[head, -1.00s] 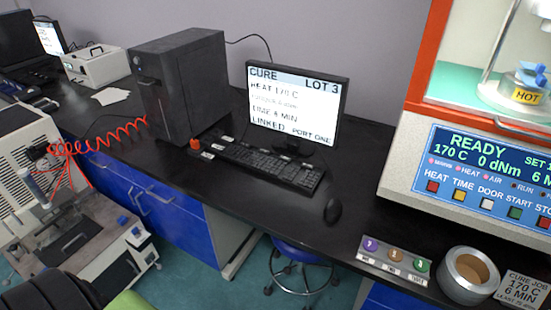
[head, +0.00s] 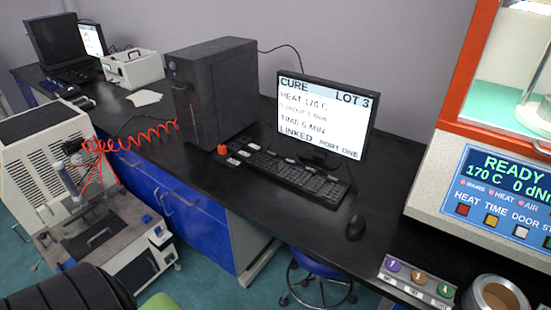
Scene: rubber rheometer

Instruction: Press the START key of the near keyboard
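The black keyboard (head: 290,175) lies on the black bench top in front of the monitor (head: 325,115). Small white labels (head: 238,157) show at its left end and along its back edge, too small to read, so I cannot tell which key is START. The monitor is lit and reads CURE, LOT 3, HEAT 170 C, LINKED and PORT ONE. A small red block (head: 222,149) stands beside the keyboard's left end. Neither of my grippers is in view.
A black computer tower (head: 212,90) stands left of the monitor. A mouse (head: 355,227) lies right of the keyboard. The rheometer's panel (head: 505,185) reads READY at right. Three coloured knobs (head: 418,276) and a round metal container (head: 497,295) sit at the front right. A blue stool (head: 318,265) is under the bench.

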